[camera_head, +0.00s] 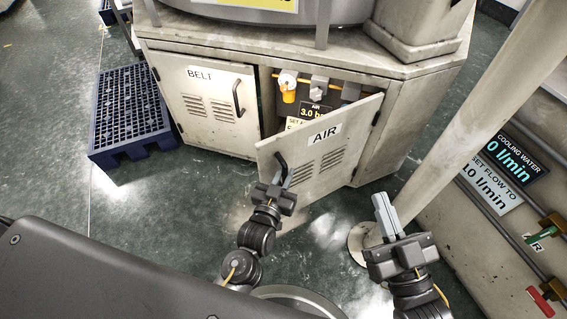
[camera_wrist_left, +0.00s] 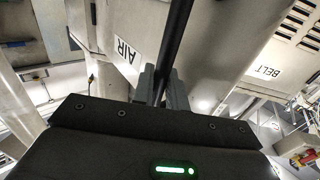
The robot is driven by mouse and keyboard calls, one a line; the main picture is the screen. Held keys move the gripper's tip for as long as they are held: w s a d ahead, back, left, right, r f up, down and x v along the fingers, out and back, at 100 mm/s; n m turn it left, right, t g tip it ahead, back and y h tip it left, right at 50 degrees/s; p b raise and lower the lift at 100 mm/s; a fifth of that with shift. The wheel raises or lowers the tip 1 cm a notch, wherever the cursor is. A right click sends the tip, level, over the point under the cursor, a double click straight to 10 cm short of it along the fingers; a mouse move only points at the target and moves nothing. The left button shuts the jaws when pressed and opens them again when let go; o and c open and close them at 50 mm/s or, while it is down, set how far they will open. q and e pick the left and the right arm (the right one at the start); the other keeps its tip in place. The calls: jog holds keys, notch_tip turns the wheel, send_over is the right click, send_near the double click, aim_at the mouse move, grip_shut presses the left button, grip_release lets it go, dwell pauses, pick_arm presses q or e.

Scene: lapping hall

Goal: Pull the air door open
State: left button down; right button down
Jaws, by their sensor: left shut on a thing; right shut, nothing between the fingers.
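The air door (camera_head: 325,158) is a pale metal cabinet door with an "AIR" label and vent slots. It stands partly open, its left edge swung out toward me. My left gripper (camera_head: 277,180) is shut on its dark bar handle (camera_head: 281,162). In the left wrist view the handle (camera_wrist_left: 178,35) runs between the fingers (camera_wrist_left: 162,85), with the air door (camera_wrist_left: 135,30) behind. My right gripper (camera_head: 384,215) is shut and empty, to the right of the door and apart from it. Behind the door, an orange-and-white valve (camera_head: 288,88) and part of a "3.0" display (camera_head: 314,112) show.
The closed belt door (camera_head: 208,105) is left of the opening. A blue pallet (camera_head: 130,112) lies on the floor at left. A pale post (camera_head: 470,105) and a cooling water panel (camera_head: 510,160) stand at right. Green floor (camera_head: 190,215) is clear in front of the belt door.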

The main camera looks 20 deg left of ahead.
pick_arm(q)
jog(key=shift+s+d, duration=0.2)
jog(key=shift+d, duration=0.2)
pick_arm(e)
jog(key=shift+d+f+g+h, duration=0.1)
jog(key=shift+f+g+h, duration=0.2)
jog(key=shift+f+h, duration=0.1)
pick_arm(q)
jog(key=c, duration=1.5)
grip_release()
jog(key=shift+a, duration=0.1)
